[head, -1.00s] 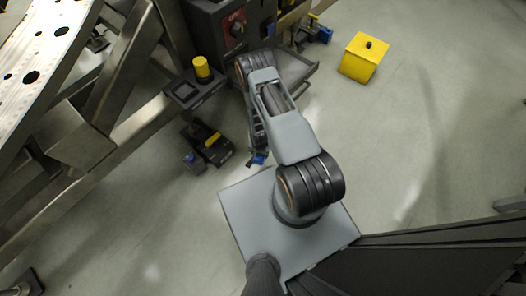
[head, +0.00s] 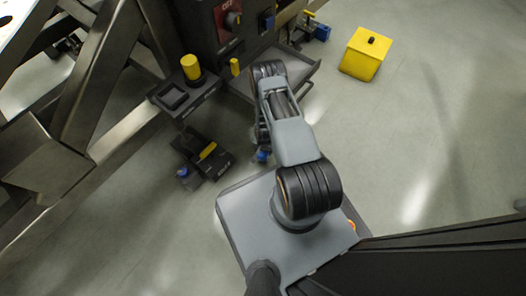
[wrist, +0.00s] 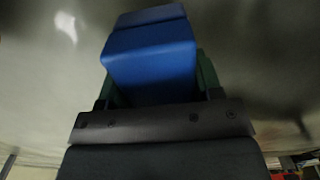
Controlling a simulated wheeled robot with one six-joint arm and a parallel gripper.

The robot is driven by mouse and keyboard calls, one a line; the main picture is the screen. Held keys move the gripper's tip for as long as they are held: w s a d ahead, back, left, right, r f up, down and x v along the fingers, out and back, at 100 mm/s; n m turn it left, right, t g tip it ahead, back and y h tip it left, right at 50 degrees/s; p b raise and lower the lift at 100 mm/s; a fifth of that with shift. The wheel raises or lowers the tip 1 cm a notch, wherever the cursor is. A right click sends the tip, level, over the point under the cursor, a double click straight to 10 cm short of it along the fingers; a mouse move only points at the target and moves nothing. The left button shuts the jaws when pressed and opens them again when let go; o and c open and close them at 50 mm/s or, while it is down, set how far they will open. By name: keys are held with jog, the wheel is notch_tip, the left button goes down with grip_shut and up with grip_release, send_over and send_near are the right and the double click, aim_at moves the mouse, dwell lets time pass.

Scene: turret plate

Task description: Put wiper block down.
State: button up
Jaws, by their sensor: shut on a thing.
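The wiper block is a blue block (wrist: 150,62) with a darker grey-blue far end, filling the upper middle of the wrist view. My gripper (wrist: 155,88) is shut on it, with dark green fingers along both sides. In the head view my gripper is mostly hidden under my arm; a small blue patch (head: 263,155) shows at its end, over the floor. A dark holder (head: 172,97) with a square recess and a yellow cylinder (head: 191,67) stands to its upper left.
A dark cabinet (head: 215,25) with a red switch panel and a grey tray (head: 297,75) stands beyond my arm. A dark device (head: 208,155) with a yellow bar is at left. Steel beams (head: 110,110) fill the left. A yellow box (head: 365,53) stands right, with clear floor around it.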

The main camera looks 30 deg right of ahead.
jog(key=shift+w+d+f, duration=0.15)
jog(key=shift+f, duration=0.15)
jog(key=f+b, duration=0.3)
jog(key=shift+w+d+f, duration=0.1)
jog(key=shift+w+f, duration=0.2)
jog(key=shift+f, duration=0.1)
jog(key=shift+r, duration=0.15)
jog(key=o, duration=0.8)
jog(key=shift+o, duration=0.2)
notch_tip(320, 180, up, 12)
jog(key=p, duration=0.5)
jog(key=shift+p, duration=0.3)
jog(key=shift+s, duration=0.1)
